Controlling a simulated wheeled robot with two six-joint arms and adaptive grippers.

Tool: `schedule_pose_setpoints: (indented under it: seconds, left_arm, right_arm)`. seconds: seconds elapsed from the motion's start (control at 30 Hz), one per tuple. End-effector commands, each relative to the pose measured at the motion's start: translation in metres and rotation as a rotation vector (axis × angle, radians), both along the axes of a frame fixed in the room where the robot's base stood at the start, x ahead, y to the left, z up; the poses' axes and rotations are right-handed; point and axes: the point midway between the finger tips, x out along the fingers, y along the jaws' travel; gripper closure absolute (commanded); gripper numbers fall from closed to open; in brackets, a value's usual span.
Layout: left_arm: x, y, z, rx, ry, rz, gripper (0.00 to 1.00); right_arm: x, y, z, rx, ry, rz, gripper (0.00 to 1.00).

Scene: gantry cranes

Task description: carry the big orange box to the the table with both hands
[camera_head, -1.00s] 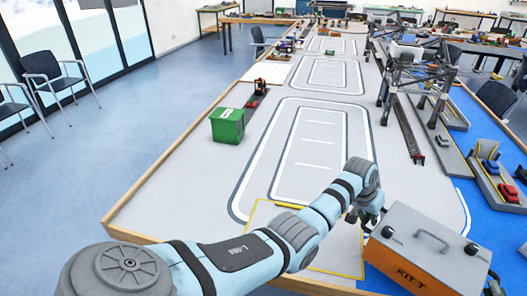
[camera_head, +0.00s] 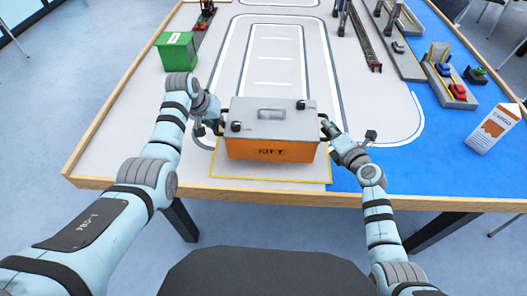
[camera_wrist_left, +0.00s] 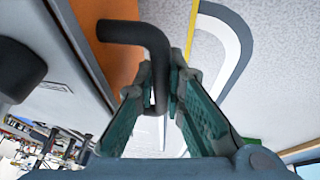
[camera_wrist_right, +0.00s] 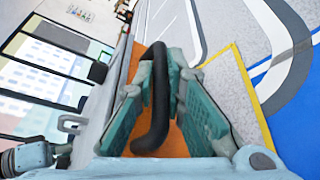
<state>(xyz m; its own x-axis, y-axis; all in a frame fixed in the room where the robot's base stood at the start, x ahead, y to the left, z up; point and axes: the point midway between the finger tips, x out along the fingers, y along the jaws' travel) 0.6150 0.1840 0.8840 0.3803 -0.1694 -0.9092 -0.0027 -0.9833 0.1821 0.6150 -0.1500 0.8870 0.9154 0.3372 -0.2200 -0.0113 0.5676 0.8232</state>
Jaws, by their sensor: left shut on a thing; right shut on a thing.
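The big orange box (camera_head: 272,150) has a grey lid (camera_head: 271,113) and KIT T lettering on its front. It is level, over or on the yellow-outlined square (camera_head: 228,178) at the near edge of the table (camera_head: 130,150); I cannot tell whether its bottom touches. My left gripper (camera_head: 217,126) is at its left side, shut on a black side handle (camera_wrist_left: 140,35). My right gripper (camera_head: 328,130) is at its right side, shut on the other black handle (camera_wrist_right: 156,100). The box's underside and back are hidden.
A green bin (camera_head: 175,51) stands at the far left on the table. A white-and-orange cargo carton (camera_head: 494,128) stands on the blue area at right. A crane rail (camera_head: 364,40) and a tray with small cars (camera_head: 450,82) lie further back.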

Motion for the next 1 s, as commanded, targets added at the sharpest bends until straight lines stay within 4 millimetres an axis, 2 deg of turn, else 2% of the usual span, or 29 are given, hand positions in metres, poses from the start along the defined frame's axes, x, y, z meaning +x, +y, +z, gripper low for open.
schedule_pose_setpoints:
  seconds: [0.37, 0.57, 0.9, 0.93, 1.0]
  left_arm:
    - [0.0, -0.001, -0.002, -0.001, -0.002, -0.001, 1.0]
    - [0.0, -0.001, -0.017, -0.001, -0.001, -0.001, 1.0]
    - [0.0, -0.001, -0.053, -0.001, -0.001, -0.001, 1.0]
    - [0.0, -0.001, -0.049, -0.001, 0.001, -0.002, 0.85]
    - [0.0, -0.001, -0.047, -0.001, 0.001, -0.001, 0.74]
  right_arm:
    - [0.001, 0.0, -0.001, 0.001, -0.003, 0.0, 1.0]
    - [0.001, 0.0, -0.016, 0.001, -0.003, 0.0, 1.0]
    - [0.001, 0.0, -0.052, 0.001, -0.003, 0.0, 1.0]
    - [0.0, 0.0, -0.049, 0.0, -0.001, 0.0, 0.84]
    - [0.0, 0.0, -0.047, 0.0, -0.001, 0.001, 0.73]
